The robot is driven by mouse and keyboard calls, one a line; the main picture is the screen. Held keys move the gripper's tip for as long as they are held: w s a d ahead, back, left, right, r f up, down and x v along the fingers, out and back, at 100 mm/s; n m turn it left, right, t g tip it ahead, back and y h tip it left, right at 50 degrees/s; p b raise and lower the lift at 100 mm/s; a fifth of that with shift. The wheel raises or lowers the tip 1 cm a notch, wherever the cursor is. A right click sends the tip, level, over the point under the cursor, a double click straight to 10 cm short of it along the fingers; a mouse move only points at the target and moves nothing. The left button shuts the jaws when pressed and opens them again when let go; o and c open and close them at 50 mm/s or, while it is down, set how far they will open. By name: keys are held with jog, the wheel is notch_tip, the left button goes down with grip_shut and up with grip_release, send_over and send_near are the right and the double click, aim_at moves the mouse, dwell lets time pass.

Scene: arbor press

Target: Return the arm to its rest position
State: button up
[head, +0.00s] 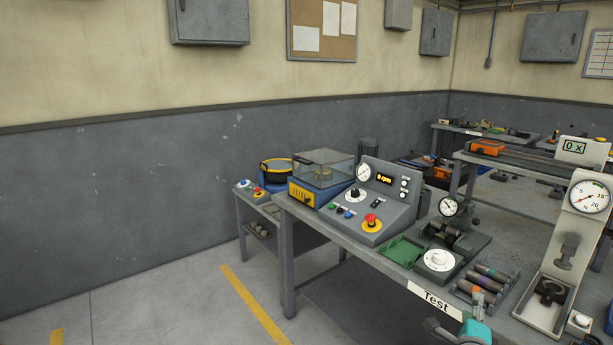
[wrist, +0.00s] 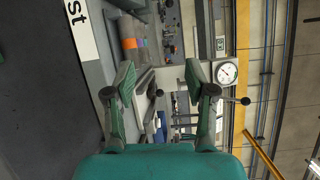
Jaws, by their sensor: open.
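My gripper (wrist: 161,82) shows in the wrist view with its two green-padded fingers spread apart. Nothing is between the pads, and the space beyond them shows the bench and its equipment. The wrist view is turned sideways, with the bench's Test label (wrist: 80,24) at its upper left. In the head view, teal and grey parts at the bottom right edge look like part of my arm. They are in front of the Test bench (head: 345,240), and most of the arm is out of frame.
A pale press-like stand (head: 575,230) with a round dial is at the right. A grey control console (head: 385,205), a green tray (head: 400,251) and a rack of coloured cylinders (head: 485,283) stand on the bench. Floor (head: 170,300) left of the bench is clear.

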jog(key=s+a+f+n+y, duration=0.2)
jog(key=s+a+f+n, duration=0.3)
jog(key=s, duration=0.4)
jog(key=s+a+f+n+y, duration=0.1)
jog(key=s+a+f+n, duration=0.4)
jog(key=s, duration=0.3)
jog(key=s+a+f+n+y, duration=0.25)
jog(key=s+a+f, duration=0.25)
jog(key=s+f, duration=0.3)
jog(key=s+a+r+n+y, duration=0.1)
jog(key=s+a+r+n, duration=0.1)
jog(key=s, duration=0.7)
jog(key=s+a+r+n, duration=0.2)
jog(key=s+r+n, duration=0.2)
jog(key=s, duration=0.6)
jog(key=s+a+r+n+y, duration=0.1)
jog(key=s+a+r+n, duration=0.1)
jog(key=s+n, duration=0.4)
jog(key=s+r, duration=0.1)
jog(key=s, duration=0.3)
jog(key=shift+a+n+g+y, duration=0.25)
jog(key=shift+n+g+y, duration=0.1)
jog(key=shift+g, duration=0.05)
